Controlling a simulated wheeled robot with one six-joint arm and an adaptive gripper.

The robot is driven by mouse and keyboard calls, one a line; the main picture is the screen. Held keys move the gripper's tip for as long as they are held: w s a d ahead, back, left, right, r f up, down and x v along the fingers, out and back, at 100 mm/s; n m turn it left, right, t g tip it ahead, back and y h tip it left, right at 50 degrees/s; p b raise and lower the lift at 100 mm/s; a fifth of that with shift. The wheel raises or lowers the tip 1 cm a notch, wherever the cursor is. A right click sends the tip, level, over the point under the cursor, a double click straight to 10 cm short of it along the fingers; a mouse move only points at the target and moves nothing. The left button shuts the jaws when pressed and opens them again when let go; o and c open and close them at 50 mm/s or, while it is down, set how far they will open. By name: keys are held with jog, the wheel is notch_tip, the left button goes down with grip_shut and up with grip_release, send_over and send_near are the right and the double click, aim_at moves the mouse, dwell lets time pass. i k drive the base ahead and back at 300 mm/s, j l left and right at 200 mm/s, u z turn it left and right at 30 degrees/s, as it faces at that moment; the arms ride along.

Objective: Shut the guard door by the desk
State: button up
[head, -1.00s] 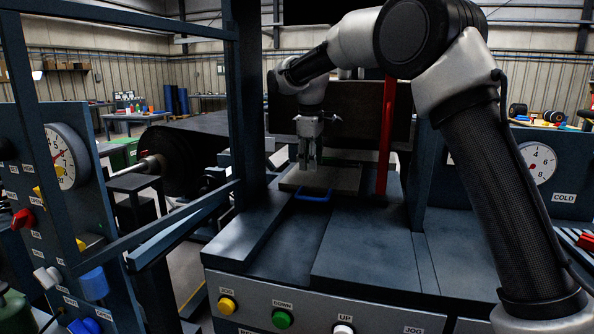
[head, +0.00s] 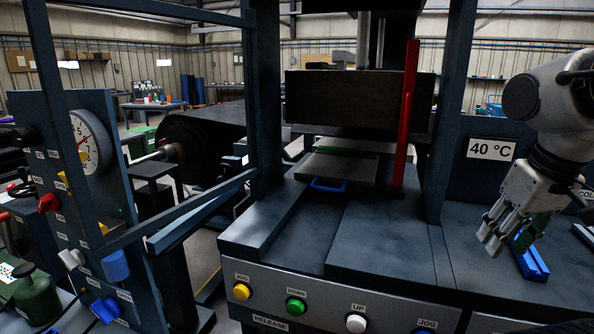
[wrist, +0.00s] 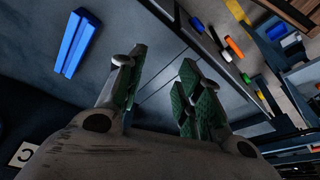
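The guard door (head: 203,209) is a dark blue open frame of bars at the left of the press in the head view. It stands swung out from the press post towards me, beside the gauge desk (head: 92,185). A light blue block, perhaps its handle (head: 115,265), shows low near its outer upright. My gripper (head: 497,232) is far to the right of the door, above the right-hand bench top. In the wrist view my gripper (wrist: 158,88) has its green-padded fingers apart with nothing between them. The door is not in the wrist view.
The press bed holds a plate with a blue handle (head: 328,186); a red upright bar (head: 405,115) stands beside it. A blue grooved block (head: 530,262) lies below my gripper and in the wrist view (wrist: 76,43). Push buttons (head: 296,307) line the press front.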

aim_at(35, 11)
jog(key=k+j, duration=0.35)
jog(key=k+j+z, duration=0.5)
jog(key=k+j, duration=0.75)
jog(key=j+z, duration=0.1)
jog(key=j, duration=0.3)
jog(key=k+j+z, duration=0.1)
jog(key=j, duration=0.25)
jog(key=k+j, duration=0.15)
jog(key=j, duration=0.25)
jog(key=k+j+z, duration=0.15)
jog(key=j, duration=0.2)
jog(key=j+z, duration=0.1)
jog(key=j, duration=0.3)
jog(key=j+z, duration=0.1)
jog(key=j, duration=0.65)
jog(key=i+j+z, duration=0.1)
jog(key=j, duration=0.65)
jog(key=i+l+u, duration=0.1)
jog(key=i, duration=0.1)
